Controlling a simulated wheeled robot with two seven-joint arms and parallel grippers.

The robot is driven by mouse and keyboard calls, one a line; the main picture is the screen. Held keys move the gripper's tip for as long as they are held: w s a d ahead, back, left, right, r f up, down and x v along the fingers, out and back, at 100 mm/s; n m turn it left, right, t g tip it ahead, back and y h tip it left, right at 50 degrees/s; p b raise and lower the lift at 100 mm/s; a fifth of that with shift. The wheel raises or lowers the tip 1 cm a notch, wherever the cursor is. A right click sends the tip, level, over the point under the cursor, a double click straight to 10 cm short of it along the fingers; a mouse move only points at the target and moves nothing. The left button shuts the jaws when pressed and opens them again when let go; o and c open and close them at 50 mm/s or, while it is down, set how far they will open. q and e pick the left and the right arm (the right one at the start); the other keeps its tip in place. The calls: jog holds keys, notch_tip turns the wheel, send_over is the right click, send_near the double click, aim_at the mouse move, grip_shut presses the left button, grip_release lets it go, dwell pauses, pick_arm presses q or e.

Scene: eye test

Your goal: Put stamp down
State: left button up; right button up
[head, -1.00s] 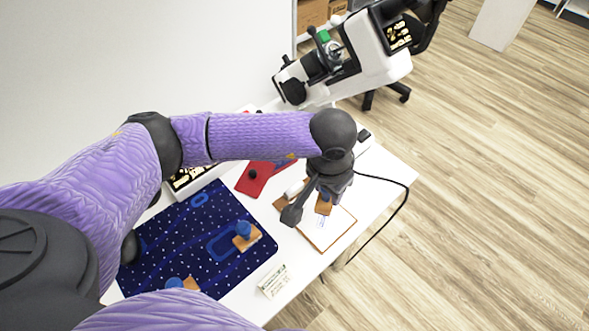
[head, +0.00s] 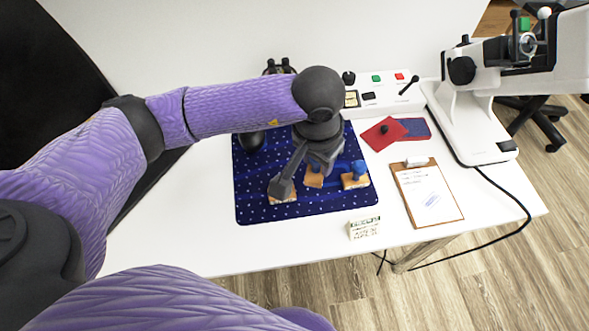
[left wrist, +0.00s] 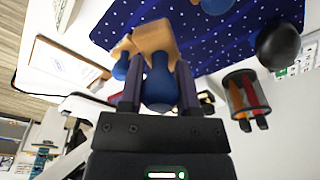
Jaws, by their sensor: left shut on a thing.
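My left gripper (head: 318,166) is shut on the blue handle of a stamp (head: 313,181) with a wooden base, over the dark blue starry mat (head: 250,209). In the left wrist view the held stamp (left wrist: 160,85) sits between the fingers, base toward the mat (left wrist: 270,14). I cannot tell whether its base touches the mat. A second stamp (head: 356,176) stands on the mat just to the right. A third stamp (head: 284,198) is at the left, mostly hidden by my gripper. My right gripper is not in view.
A clipboard (head: 410,186) with a marked paper lies right of the mat. Red (head: 377,140) and blue (head: 416,128) pads lie behind it. A small date block (head: 363,229) stands near the front edge. A white eye-test machine (head: 460,125) stands at the right. The table's front left is bare.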

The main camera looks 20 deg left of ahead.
pick_arm(q)
notch_tip(320, 180, down, 8)
jog(key=shift+w+d+r+b, duration=0.1)
jog(key=shift+r+b, duration=0.1)
jog(key=shift+b, duration=0.8)
jog(key=shift+r, duration=0.15)
jog(key=o, duration=0.6)
jog(key=shift+f, duration=0.2)
jog(key=o, duration=0.4)
jog(key=shift+r, duration=0.35)
jog(key=r+p, duration=0.1)
jog(key=r, duration=0.2)
jog(key=s+r+p, duration=0.1)
jog(key=r, duration=0.3)
jog(key=r+p, duration=0.2)
jog(key=r, duration=0.2)
jog(key=shift+s+r, duration=0.15)
jog(key=shift+s, duration=0.1)
jog(key=shift+r, duration=0.2)
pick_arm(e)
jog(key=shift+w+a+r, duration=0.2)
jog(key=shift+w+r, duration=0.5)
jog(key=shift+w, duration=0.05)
